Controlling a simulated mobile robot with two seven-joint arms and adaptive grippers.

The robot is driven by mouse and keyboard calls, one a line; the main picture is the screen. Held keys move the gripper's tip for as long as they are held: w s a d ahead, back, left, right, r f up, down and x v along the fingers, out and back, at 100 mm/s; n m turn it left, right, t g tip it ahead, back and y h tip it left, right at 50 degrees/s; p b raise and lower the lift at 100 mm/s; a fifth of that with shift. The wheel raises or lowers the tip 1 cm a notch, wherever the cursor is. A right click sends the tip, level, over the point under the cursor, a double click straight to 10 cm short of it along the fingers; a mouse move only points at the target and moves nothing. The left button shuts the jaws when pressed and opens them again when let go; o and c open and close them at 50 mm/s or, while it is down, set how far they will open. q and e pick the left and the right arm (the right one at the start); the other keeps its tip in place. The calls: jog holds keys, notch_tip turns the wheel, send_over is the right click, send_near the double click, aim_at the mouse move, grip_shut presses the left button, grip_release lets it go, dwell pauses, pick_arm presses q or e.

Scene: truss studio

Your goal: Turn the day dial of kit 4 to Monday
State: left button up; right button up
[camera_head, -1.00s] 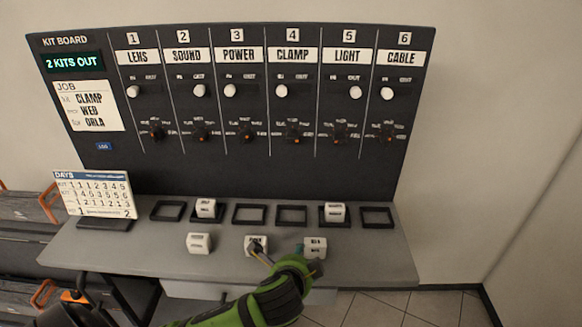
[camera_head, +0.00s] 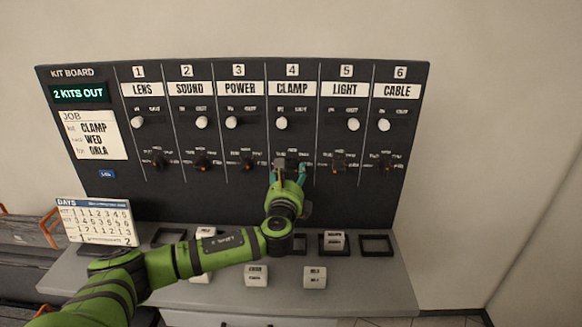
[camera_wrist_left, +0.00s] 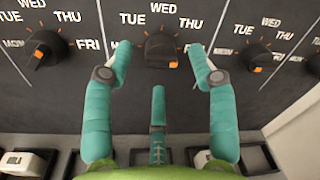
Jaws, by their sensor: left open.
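The day dial of kit 4 (camera_wrist_left: 160,48) is a black knob under the CLAMP label (camera_head: 292,89). In the left wrist view its orange mark points to the lower right, with TUE, WED and THU printed above it. In the head view the gripper partly covers the dial. My right gripper is not in view.
Dials of kit 3 (camera_wrist_left: 45,48) and kit 5 (camera_wrist_left: 257,56) flank this one. White slider knobs, such as kit 4's (camera_head: 281,124), sit above. White blocks (camera_head: 315,277) and black frames (camera_head: 376,245) are on the grey shelf below. A calendar (camera_head: 94,220) stands left.

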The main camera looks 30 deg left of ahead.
aim_at(292, 168)
pick_arm(q)
jog(key=shift+p+x, duration=0.3)
jog(key=shift+x, duration=0.95)
jog(key=shift+c, duration=0.4)
jog(key=c, duration=1.1)
jog(key=shift+o, duration=0.2)
